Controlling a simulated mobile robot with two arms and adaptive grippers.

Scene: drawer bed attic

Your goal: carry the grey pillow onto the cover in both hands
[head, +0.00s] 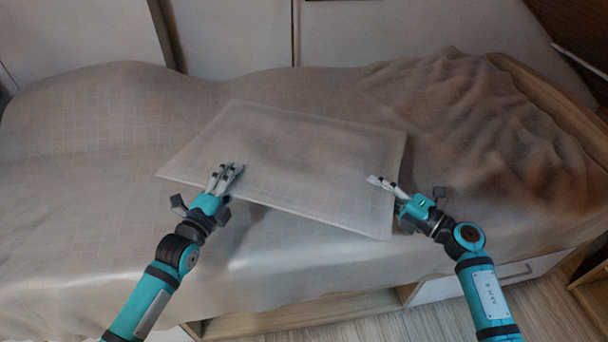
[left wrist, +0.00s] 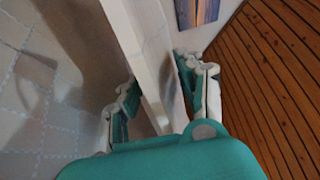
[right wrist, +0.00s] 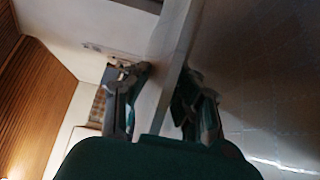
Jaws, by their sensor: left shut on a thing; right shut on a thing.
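The grey pillow (head: 300,160) is a flat, pale grey slab, tilted a little in the head view, above the grey-beige cover (head: 90,160) on the bed. My left gripper (head: 228,172) is shut on the pillow's near edge, left of its middle. My right gripper (head: 378,184) is shut on the pillow near its right end. In the left wrist view the pillow edge (left wrist: 142,60) runs between the fingers. In the right wrist view the pillow edge (right wrist: 178,50) also passes between the fingers. A shadow lies on the cover under the near edge.
The cover is rumpled at the right, beside the wooden bed end (head: 550,95). White panels (head: 380,30) stand behind the bed. A drawer front (head: 490,282) and an open wooden compartment (head: 300,312) are below the near edge. The cover's left part is clear.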

